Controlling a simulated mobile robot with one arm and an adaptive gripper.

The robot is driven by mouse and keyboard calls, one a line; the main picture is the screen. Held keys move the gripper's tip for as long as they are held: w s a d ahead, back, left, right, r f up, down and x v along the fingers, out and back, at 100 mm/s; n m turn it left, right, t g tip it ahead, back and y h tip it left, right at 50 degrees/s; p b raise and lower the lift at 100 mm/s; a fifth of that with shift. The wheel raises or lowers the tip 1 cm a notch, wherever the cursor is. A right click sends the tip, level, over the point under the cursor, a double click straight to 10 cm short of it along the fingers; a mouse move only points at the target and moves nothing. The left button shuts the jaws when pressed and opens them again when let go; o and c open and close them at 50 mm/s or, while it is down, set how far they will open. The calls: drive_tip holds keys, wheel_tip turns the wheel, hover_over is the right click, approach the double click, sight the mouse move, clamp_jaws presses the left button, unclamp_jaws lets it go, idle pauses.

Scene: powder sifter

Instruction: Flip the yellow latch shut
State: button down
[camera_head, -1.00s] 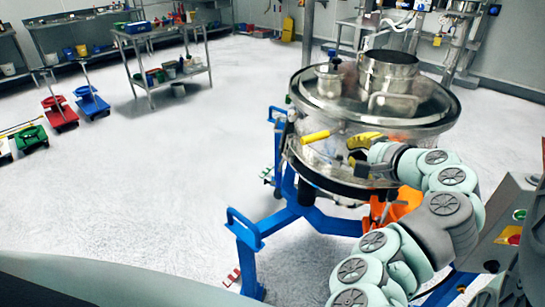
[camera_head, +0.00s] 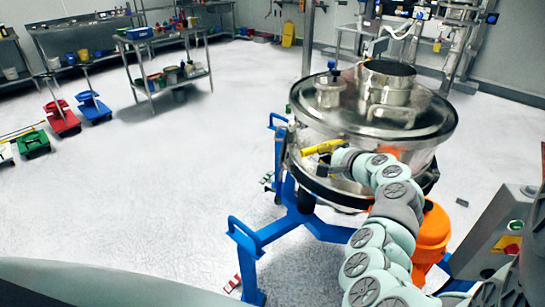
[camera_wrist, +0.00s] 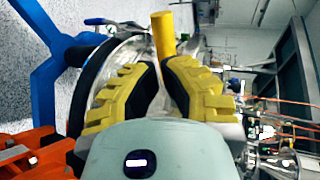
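The yellow latch (camera_head: 322,147) sticks out to the left from the side of the round steel sifter (camera_head: 370,125), just below its lid rim. In the wrist view the latch (camera_wrist: 163,36) is a plain yellow bar right at my fingertips. My gripper (camera_head: 328,165) is at the sifter's front side, close to the latch. In the wrist view my gripper (camera_wrist: 162,68) shows two yellow-backed fingers with dark inner pads, close together with a narrow gap. I cannot tell whether they hold the latch bar or only sit against it.
The sifter stands on a blue frame (camera_head: 300,212). An orange part (camera_head: 432,238) is beside my arm, below the sifter. A control box (camera_head: 505,235) with a red button stands at the right. Open floor (camera_head: 150,210) lies to the left.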

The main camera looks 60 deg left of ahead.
drive_tip(key=shift+w+a+f, duration=0.15)
drive_tip(key=shift+a+f, duration=0.05)
drive_tip(key=shift+a, duration=0.3)
drive_tip(key=shift+a+p, duration=0.1)
drive_tip(key=shift+p, duration=0.2)
